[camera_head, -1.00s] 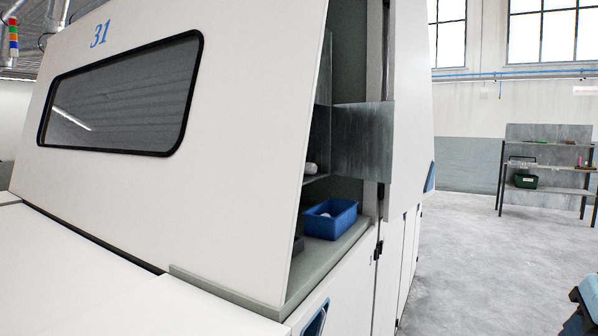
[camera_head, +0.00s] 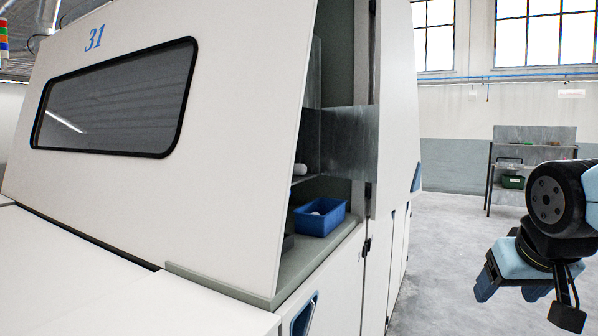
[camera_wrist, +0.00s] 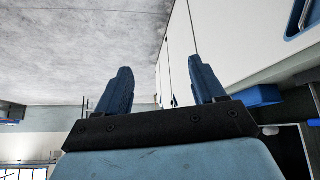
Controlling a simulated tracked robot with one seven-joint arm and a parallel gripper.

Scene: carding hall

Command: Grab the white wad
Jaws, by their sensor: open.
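Two small white things show inside the open bay of the machine. One white, rounded thing (camera_head: 300,169) lies on the inner shelf. Another whitish thing (camera_head: 318,212) shows partly inside the blue bin (camera_head: 333,222); the bin wall hides the rest. I cannot tell which one is the wad. The bin sits on the bay's ledge and also shows at the right of the wrist view (camera_wrist: 264,95). My gripper (camera_head: 512,290) is at the right of the head view, well apart from the bay. In the wrist view its blue fingers (camera_wrist: 160,85) stand apart with nothing between them.
The large white machine (camera_head: 110,190) fills the left and middle. A grey metal plate (camera_head: 350,142) juts across the bay opening above the bin. The floor (camera_head: 440,235) between is clear.

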